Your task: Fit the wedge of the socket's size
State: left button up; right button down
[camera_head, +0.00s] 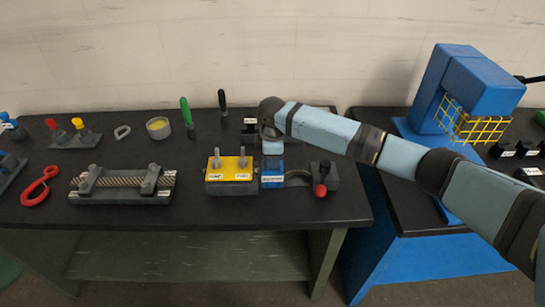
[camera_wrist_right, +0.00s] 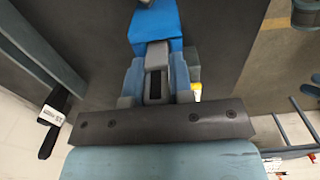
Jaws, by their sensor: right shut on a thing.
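My right gripper (camera_head: 271,147) is in the middle of the bench, just behind a blue block (camera_head: 272,181) with a white label. In the right wrist view my right gripper (camera_wrist_right: 155,75) is shut on a small grey piece (camera_wrist_right: 157,56) with a dark slot. This may be the wedge; its size cannot be read. The piece's far end meets or overlaps the blue block (camera_wrist_right: 155,20) in that view; I cannot tell whether it sits in a socket. In the head view the gripper hides the piece. My left gripper is out of view.
A yellow block (camera_head: 231,174) with two grey pegs stands left of the blue block. A red-knobbed lever (camera_head: 320,189) is to its right. A labelled black block (camera_head: 249,125) stands behind. A grey fixture with a ribbed rod (camera_head: 123,182) lies left. The bench's front edge is clear.

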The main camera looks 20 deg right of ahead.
jog(key=shift+f, duration=0.35)
jog(key=c, duration=1)
grip_release()
jog(key=shift+o, duration=0.4)
jog(key=shift+f, duration=0.1)
